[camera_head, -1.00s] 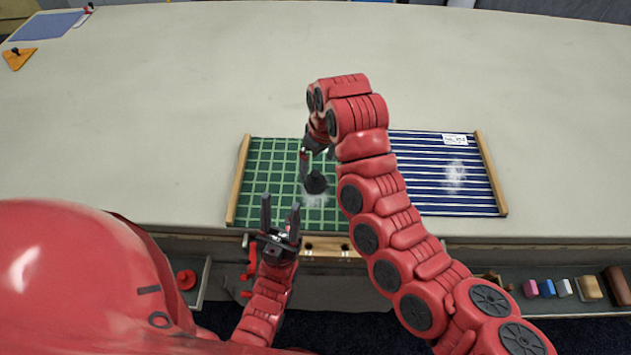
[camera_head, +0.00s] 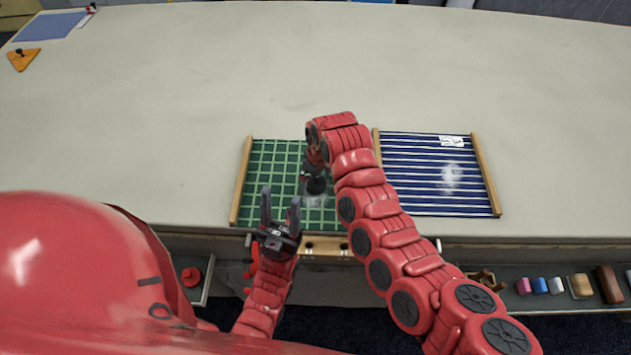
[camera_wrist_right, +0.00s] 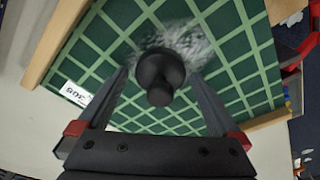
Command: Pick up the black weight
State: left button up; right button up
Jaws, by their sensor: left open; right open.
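The black weight (camera_head: 316,186) stands on the green grid board (camera_head: 258,180), on a whitish smudge. In the right wrist view the weight (camera_wrist_right: 160,74) is round with a knob on top and sits between the two open fingers of my right gripper (camera_wrist_right: 160,88), apart from both. In the head view my right gripper is at the weight, mostly hidden behind my right arm. My left gripper (camera_head: 280,208) is open and empty, pointing up at the table's front edge near the green board.
A blue striped board (camera_head: 430,180) with wooden side rails lies right of the green one. An orange triangle (camera_head: 22,59) and a blue sheet (camera_head: 50,27) lie far left. Several coloured blocks (camera_head: 540,286) sit on a lower shelf. The table's back is clear.

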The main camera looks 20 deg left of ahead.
grip_shut()
dwell(0.3)
jog(key=shift+r, duration=0.1)
